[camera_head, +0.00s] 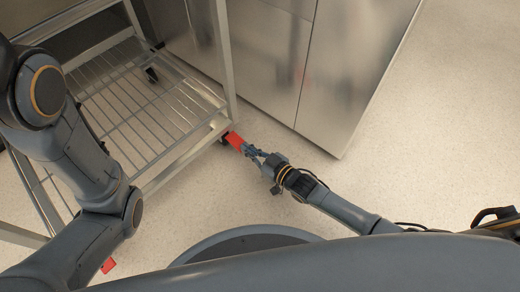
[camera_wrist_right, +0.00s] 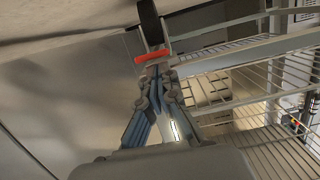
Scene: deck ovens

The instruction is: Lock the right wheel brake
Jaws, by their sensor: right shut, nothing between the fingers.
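The right wheel brake is a red pedal (camera_head: 235,140) at the near right corner of the wire rack (camera_head: 190,150), low by the floor. In the right wrist view the red pedal (camera_wrist_right: 152,56) lies just beyond my fingertips, in front of a dark wheel (camera_wrist_right: 150,22). My right gripper (camera_head: 250,151) is shut and empty, with its tips at or very near the pedal; I cannot tell if they touch. The right wrist view also shows the gripper (camera_wrist_right: 160,75) with its tips together. My left arm crosses the left of the head view; its gripper is out of sight.
Another red pedal (camera_head: 107,265) shows at the lower left, partly behind my left arm. Steel cabinets (camera_head: 330,70) stand right behind the rack. A rear caster (camera_head: 152,74) shows under the rack. The pale floor (camera_head: 440,130) on the right is clear.

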